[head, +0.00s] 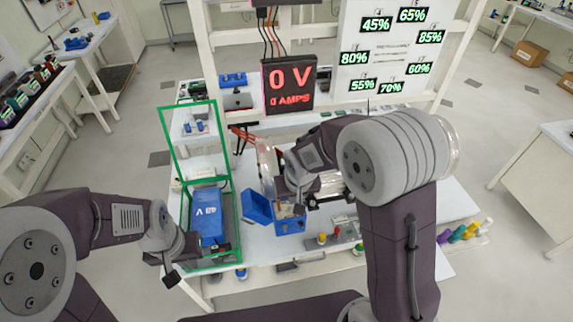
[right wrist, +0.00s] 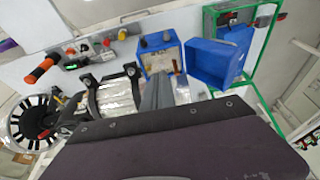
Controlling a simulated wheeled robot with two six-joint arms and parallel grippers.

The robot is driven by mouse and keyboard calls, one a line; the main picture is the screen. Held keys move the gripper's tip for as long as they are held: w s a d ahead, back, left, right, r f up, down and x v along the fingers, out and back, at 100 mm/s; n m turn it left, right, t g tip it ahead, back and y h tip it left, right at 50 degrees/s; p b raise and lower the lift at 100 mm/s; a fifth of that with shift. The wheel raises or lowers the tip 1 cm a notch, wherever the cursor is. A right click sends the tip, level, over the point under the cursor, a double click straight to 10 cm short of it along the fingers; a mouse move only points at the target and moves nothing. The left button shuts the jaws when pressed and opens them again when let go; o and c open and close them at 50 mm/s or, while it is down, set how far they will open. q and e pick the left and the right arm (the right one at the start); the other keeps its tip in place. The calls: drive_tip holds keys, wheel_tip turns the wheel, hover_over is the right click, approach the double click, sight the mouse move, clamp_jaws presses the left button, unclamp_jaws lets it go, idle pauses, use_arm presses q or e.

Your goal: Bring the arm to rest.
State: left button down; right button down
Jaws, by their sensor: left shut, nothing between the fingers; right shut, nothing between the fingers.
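My right arm (head: 400,215) rises from the lower right and bends over the bench. Its gripper (head: 310,203) hangs above the bench near an open blue box; it is shut and empty. In the right wrist view the shut grey fingers (right wrist: 156,96) point toward the bench, beside a clear cylinder in a dark bracket (right wrist: 95,98). My left arm (head: 95,215) comes in from the left. Its gripper (head: 172,275) is shut and empty, just left of the green frame and low by the bench's front edge.
A green-framed case (head: 187,125) with raised lid holds a blue battery (head: 207,217). A blue lid (head: 257,206) leans beside the open blue box (head: 290,226). A red display (head: 289,85) reads 0 V.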

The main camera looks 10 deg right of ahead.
drive_tip(key=s+d+f+m+b, duration=0.2)
drive_tip(key=s+d+f+b, duration=0.35)
drive_tip(key=f+b, duration=0.5)
drive_tip(key=s+d+f+n+g+b, duration=0.1)
drive_tip(key=s+f+g+b, duration=0.1)
drive_tip(key=s, duration=0.8)
drive_tip(key=shift+s+d+f+b, duration=0.15)
drive_tip(key=shift+d+f+b, duration=0.2)
drive_tip(key=shift+b, duration=0.3)
drive_tip(key=shift+f, duration=0.1)
